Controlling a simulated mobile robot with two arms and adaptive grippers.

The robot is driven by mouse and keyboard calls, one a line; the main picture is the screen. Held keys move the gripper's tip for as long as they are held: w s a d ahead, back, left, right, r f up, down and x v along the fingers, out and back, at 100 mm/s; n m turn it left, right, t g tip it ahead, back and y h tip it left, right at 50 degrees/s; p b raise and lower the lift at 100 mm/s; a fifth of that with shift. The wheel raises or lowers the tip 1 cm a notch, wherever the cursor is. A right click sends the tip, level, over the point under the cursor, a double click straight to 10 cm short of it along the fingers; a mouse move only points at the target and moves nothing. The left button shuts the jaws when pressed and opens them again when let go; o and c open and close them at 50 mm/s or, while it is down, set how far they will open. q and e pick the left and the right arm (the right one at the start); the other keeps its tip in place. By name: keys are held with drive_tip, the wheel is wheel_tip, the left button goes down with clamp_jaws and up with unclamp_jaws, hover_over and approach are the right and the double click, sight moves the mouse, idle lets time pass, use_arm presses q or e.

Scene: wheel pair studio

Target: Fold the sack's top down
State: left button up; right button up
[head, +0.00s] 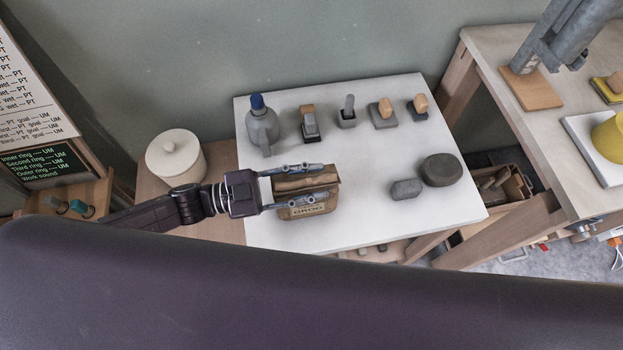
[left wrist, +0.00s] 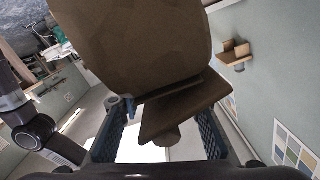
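The brown sack (head: 306,209), with dark lettering on its front, stands on the white tabletop, near its front left part. My left gripper (head: 322,182) reaches in from the left over the sack. Its fingers are wide apart, one along the back and one along the front of the sack's top. In the left wrist view the sack (left wrist: 145,45) is a large brown shape in front of the open fingers, with a folded-looking flap (left wrist: 180,110) between them. I cannot tell whether a finger touches the sack.
Behind the sack stand a grey bottle with a blue cap (head: 262,128) and several small tools in holders (head: 346,113). A dark round block (head: 441,169) and a grey block (head: 406,189) lie to the right. A lidded white pot (head: 175,158) stands left. The table's middle is clear.

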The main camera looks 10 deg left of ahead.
sight(275, 189)
use_arm(q)
drive_tip(key=shift+a, duration=0.15)
drive_tip(key=v, duration=1.1)
drive_tip(key=shift+s+a, duration=0.2)
drive_tip(key=shift+a, duration=0.15)
